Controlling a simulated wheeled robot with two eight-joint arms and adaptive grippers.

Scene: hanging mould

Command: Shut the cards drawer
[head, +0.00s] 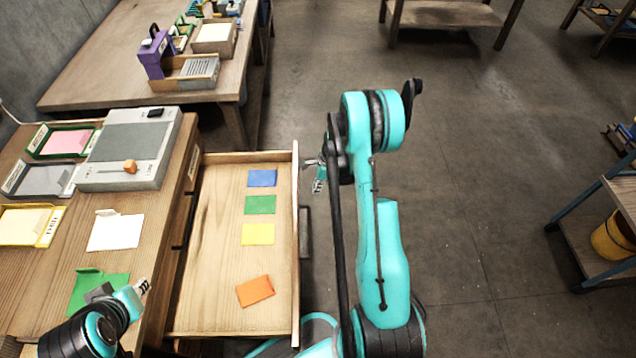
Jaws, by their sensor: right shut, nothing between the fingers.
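The cards drawer (212,260) is pulled far out from the wooden desk at left. Blue (262,178), green (260,204), yellow (258,234) and orange (255,291) cards lie flat inside, the orange one turned askew. A dark handle (305,232) sits on the drawer's outer front. My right gripper (318,180) is shut and empty, just outside the drawer front, beyond the handle; my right arm partly hides it. No contact with the drawer can be made out. My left gripper (143,288) is over the desk near a green card (98,290); its jaws are too small to judge.
The desk (50,272) holds a grey flat device (130,150) with an orange knob, a white card (116,232) and several card trays (32,225). Another table (90,75) stands behind. Open floor (480,200) lies right of my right arm; a shelf (590,235) stands farther right.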

